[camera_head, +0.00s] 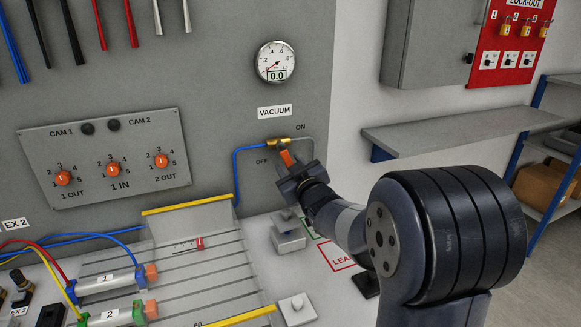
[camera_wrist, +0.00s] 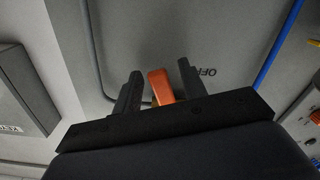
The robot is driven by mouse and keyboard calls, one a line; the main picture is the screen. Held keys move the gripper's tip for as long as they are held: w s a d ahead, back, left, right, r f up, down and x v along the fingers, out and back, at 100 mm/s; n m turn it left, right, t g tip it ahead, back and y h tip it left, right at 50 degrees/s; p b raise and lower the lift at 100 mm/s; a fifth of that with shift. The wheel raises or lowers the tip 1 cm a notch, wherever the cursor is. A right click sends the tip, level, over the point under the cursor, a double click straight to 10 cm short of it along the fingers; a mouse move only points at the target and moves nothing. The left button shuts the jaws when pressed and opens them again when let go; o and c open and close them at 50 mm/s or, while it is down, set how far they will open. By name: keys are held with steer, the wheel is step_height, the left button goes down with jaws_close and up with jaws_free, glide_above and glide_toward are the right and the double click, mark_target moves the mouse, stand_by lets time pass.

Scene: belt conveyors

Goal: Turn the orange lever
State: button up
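The orange lever (camera_head: 286,157) hangs down from a brass valve (camera_head: 279,141) on the grey wall panel, below the VACUUM label and between the ON and OFF marks. My gripper (camera_head: 290,175) is at the lever's lower end in the head view. In the wrist view, the lever (camera_wrist: 161,86) stands between the two dark fingers of my gripper (camera_wrist: 160,82). The fingers are apart, with a gap on each side of the lever, wider on the right.
A gauge (camera_head: 275,62) reading 0.0 is above the valve. A blue tube (camera_head: 236,180) and a grey tube (camera_head: 309,146) run from the valve. A grey shelf (camera_head: 460,128) juts out at right. A slotted plate (camera_head: 190,255) lies below left.

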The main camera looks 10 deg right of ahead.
steer(key=s+d, duration=0.2)
steer(key=s, duration=0.8)
steer(key=shift+s+b, duration=0.25)
steer(key=shift+b, duration=0.1)
steer(key=shift+c, duration=0.4)
